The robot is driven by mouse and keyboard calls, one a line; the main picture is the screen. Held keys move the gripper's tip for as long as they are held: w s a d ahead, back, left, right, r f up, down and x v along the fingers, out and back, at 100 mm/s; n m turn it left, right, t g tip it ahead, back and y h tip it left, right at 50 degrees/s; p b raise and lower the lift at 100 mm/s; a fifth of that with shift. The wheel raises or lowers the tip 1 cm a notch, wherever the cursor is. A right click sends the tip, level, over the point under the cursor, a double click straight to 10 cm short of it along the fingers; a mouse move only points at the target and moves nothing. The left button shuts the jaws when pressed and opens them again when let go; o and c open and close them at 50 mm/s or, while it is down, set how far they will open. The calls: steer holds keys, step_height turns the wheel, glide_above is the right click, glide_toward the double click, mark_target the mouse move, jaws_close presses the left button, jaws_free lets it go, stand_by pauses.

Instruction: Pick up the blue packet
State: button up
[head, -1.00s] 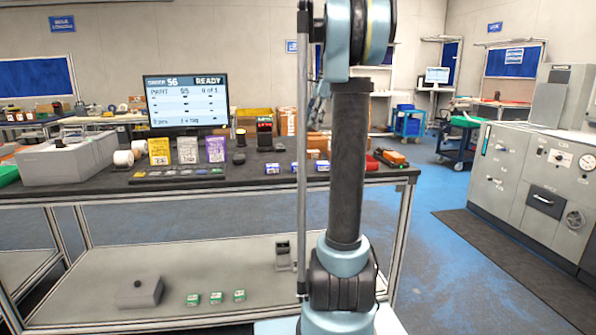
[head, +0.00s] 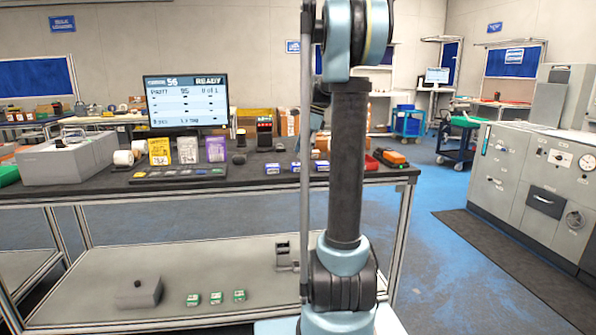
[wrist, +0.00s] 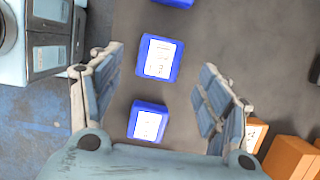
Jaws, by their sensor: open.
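Three blue packets with white labels lie in a row on the dark bench top: left (head: 272,169), middle (head: 296,167) and right (head: 321,166). In the wrist view, one packet (wrist: 160,57) lies between the fingertips in the picture, a second (wrist: 148,122) lies nearer the palm, and a third (wrist: 174,2) is cut by the top edge. My gripper (wrist: 161,60) is open and empty, with a finger on either side. It appears above the packets; its exact height is unclear. In the head view my arm largely hides it.
Orange boxes (wrist: 290,157) lie beyond the right finger in the wrist view. The bench (head: 240,185) also holds a monitor (head: 187,100), yellow, white and purple boxes, and a red tray (head: 387,160) at right. Bare bench top surrounds the packets.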

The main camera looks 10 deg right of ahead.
mark_target(299, 164)
steer(key=shift+x, duration=2.55)
steer(key=c, duration=1.2)
